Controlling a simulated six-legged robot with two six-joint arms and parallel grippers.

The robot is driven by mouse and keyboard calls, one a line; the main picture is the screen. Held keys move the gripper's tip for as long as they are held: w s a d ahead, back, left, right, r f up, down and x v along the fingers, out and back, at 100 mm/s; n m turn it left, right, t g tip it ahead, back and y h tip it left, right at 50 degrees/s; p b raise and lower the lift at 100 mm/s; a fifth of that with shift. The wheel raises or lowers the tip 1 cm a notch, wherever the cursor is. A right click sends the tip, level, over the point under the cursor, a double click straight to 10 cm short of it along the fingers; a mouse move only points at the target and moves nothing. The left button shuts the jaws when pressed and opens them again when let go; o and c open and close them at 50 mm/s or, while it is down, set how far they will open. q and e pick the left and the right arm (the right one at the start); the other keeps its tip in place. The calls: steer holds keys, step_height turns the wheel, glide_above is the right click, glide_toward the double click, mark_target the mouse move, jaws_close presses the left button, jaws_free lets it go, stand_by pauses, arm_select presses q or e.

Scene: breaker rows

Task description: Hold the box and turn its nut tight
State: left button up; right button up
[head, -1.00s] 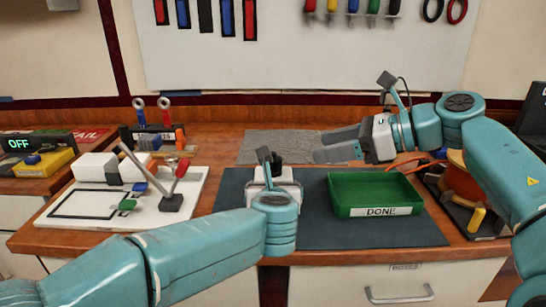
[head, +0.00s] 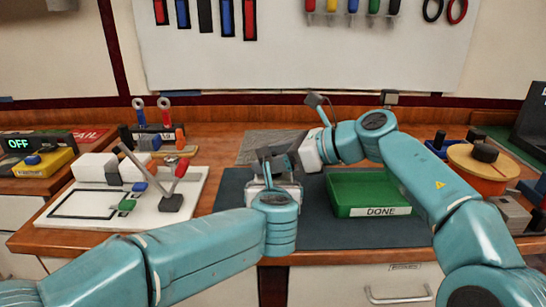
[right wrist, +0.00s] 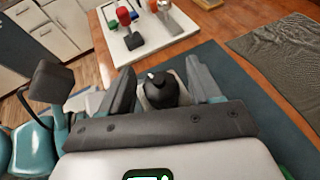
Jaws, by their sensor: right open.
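A dark round nut (right wrist: 165,90) shows in the right wrist view between the fingers of my right gripper (right wrist: 160,72). Pale edges of the box (right wrist: 146,92) show around it, and the right gripper hides the rest. In the head view my right gripper (head: 276,157) is open, above and just behind my left gripper (head: 270,188). Whether its fingers touch the nut I cannot tell. My left gripper is over the dark mat (head: 312,232); its fingers are hidden, so its hold on the box is unclear. The box is hidden in the head view.
A green tray (head: 372,211) labelled DONE stands on the mat at right. A white board (head: 84,220) with clamp-like parts lies at left. A yellow device (head: 40,163) and an OFF display (head: 19,144) are farther left. An orange spool (head: 477,168) stands at right. A grey cloth (head: 255,143) lies behind.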

steer(key=c, duration=1)
steer(key=shift+m+t+h, duration=0.8)
steer(key=shift+m+t, duration=0.6)
steer(key=shift+t, duration=0.4)
steer(key=o, duration=1)
steer(key=v, duration=1.2)
steer(key=shift+w+r, duration=0.1)
